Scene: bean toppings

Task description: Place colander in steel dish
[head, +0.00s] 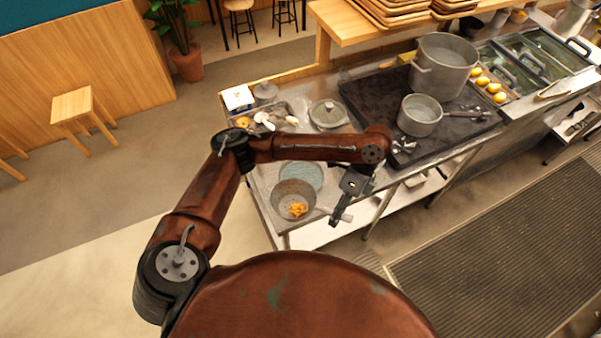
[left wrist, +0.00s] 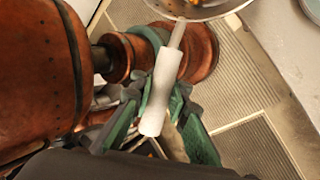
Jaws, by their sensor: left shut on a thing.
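The colander (head: 285,203) is a grey bowl with orange food in it, at the front left end of the steel counter. Its pale handle (left wrist: 158,100) points right in the head view and runs between my left gripper's fingers in the left wrist view. My left gripper (head: 342,208) is shut on this handle. The colander's bowl edge (left wrist: 205,12) shows at the top of the left wrist view. A round blue-grey dish (head: 308,172) lies just behind the colander, partly covered by it and my arm. I cannot tell whether the colander touches the counter.
A tray of ingredients (head: 262,119) and a lidded round container (head: 328,114) stand further back. A dark stove top holds a small pot (head: 420,115) and a large pot (head: 444,65). A plant (head: 185,40) and a wooden stool (head: 76,106) are off to the left.

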